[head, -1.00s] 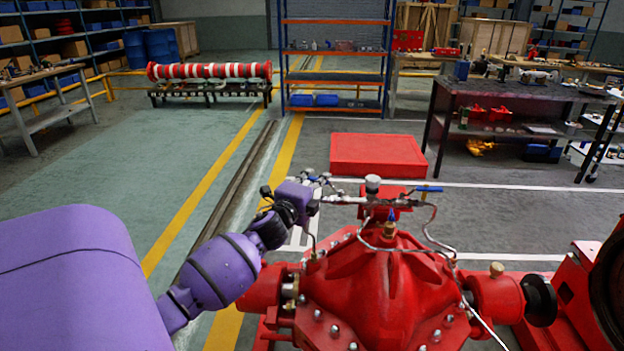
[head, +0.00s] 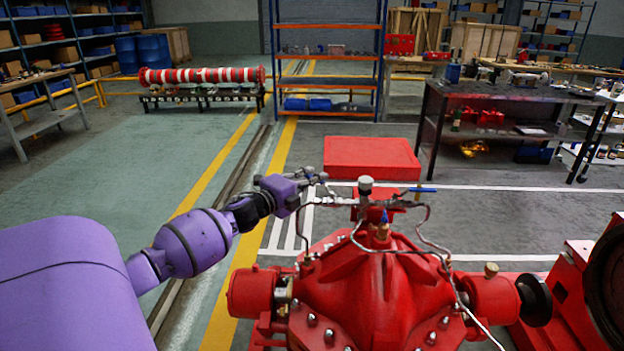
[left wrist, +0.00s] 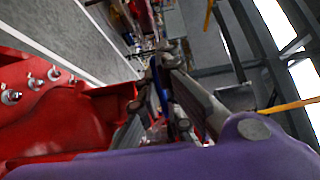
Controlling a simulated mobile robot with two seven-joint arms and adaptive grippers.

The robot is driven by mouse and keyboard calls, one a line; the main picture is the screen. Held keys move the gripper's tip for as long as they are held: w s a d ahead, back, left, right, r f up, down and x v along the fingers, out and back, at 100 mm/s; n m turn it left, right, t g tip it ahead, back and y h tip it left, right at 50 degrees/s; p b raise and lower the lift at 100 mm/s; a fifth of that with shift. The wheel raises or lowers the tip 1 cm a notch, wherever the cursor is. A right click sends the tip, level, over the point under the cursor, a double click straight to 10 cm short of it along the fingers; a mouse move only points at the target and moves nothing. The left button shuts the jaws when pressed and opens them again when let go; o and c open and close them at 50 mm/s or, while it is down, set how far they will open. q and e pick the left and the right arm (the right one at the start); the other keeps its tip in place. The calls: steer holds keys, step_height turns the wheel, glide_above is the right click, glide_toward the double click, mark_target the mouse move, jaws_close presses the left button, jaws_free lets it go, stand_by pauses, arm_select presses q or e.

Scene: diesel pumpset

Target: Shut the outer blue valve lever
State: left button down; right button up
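The red pump casing (head: 390,275) stands at front centre with a thin pipe manifold on top. A blue lever (head: 423,190) lies level at the manifold's right end, and a small blue handle (head: 384,215) stands upright near the middle. My left gripper (head: 318,178) is at the manifold's left end, over the pump's far side. In the left wrist view its grey fingers (left wrist: 168,100) stand apart with a blue bar (left wrist: 160,88) showing between them. I cannot tell whether they touch it. My right gripper is not in view.
Thin bent tubes (head: 440,250) run from the manifold over the casing. A low red block (head: 371,158) lies on the floor behind the pump. A dark workbench (head: 510,95) stands at the back right. The floor to the left is open.

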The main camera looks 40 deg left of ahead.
arm_select(q)
steer(key=c, duration=1.9)
jaws_free()
steer(key=shift+s+f, duration=0.1)
steer(key=shift+s, duration=0.2)
steer(key=s, duration=1.1)
steer(key=shift+s, duration=0.2)
